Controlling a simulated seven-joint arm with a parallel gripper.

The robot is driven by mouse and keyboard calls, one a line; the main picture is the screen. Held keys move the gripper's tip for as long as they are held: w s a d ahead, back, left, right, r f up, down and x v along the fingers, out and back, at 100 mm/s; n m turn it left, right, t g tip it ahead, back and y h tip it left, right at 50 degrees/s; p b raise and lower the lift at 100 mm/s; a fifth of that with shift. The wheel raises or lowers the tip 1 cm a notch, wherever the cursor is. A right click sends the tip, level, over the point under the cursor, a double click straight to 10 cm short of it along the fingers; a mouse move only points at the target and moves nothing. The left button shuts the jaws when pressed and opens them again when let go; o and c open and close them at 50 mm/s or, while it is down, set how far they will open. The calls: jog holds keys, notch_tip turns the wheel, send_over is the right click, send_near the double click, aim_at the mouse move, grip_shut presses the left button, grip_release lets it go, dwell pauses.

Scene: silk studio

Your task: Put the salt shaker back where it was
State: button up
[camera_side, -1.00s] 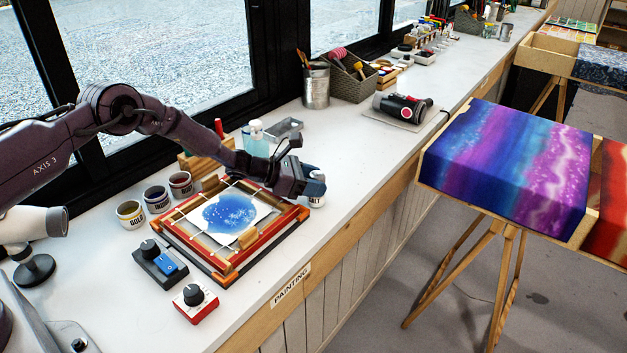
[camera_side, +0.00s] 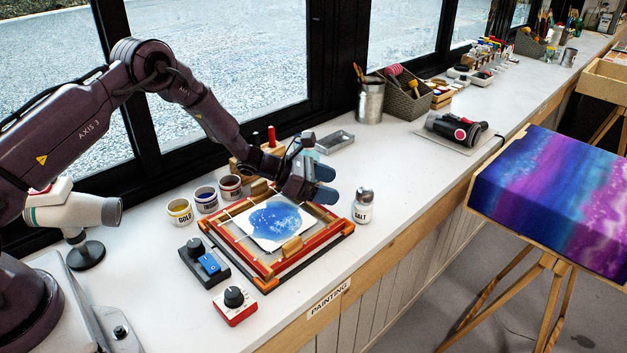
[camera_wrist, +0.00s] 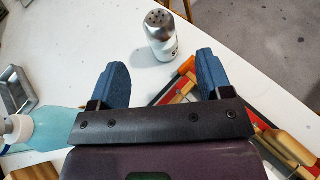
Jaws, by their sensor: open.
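The salt shaker (camera_side: 362,208) is a small white jar with a metal top and a "SALT" label. It stands upright on the white bench, just right of the wooden frame (camera_side: 335,232). In the wrist view the shaker (camera_wrist: 160,38) stands beyond the fingertips, with its holed cap visible. My gripper (camera_side: 328,184) is open and empty, apart from the shaker, above the frame's back right corner. A white cloth with a blue painted patch (camera_side: 274,219) is stretched in the frame.
Jars of dye (camera_side: 206,199) stand left of the frame. A control box with a blue switch (camera_side: 207,262) and a red dial box (camera_side: 235,304) sit in front. A bottle of pale blue liquid (camera_wrist: 40,130) and a metal tray (camera_side: 335,142) are behind. The bench right of the shaker is clear.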

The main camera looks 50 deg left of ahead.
jog(key=s+a+r+n+t+y, duration=0.1)
jog(key=a+r+n+y, duration=0.2)
jog(key=r+n, duration=0.4)
jog(key=s+a+r+n+t+y, duration=0.1)
jog(key=a+r+n+y, duration=0.2)
jog(key=r, duration=0.6)
jog(key=s+r+n+g+y, duration=0.1)
jog(key=s+r+n+y, duration=0.3)
jog(key=s+r+n, duration=0.7)
jog(key=s+d+n+g, duration=0.2)
jog(key=s+d+n, duration=0.1)
jog(key=s+n, duration=0.8)
jog(key=s+d+n+g+h, duration=0.1)
jog(key=s+d+n+g, duration=0.2)
jog(key=s+n, duration=0.9)
jog(key=shift+s+g, duration=0.3)
jog(key=shift+s, duration=0.2)
jog(key=shift+d+r, duration=0.1)
jog(key=shift+r, duration=0.05)
jog(key=shift+c, duration=0.2)
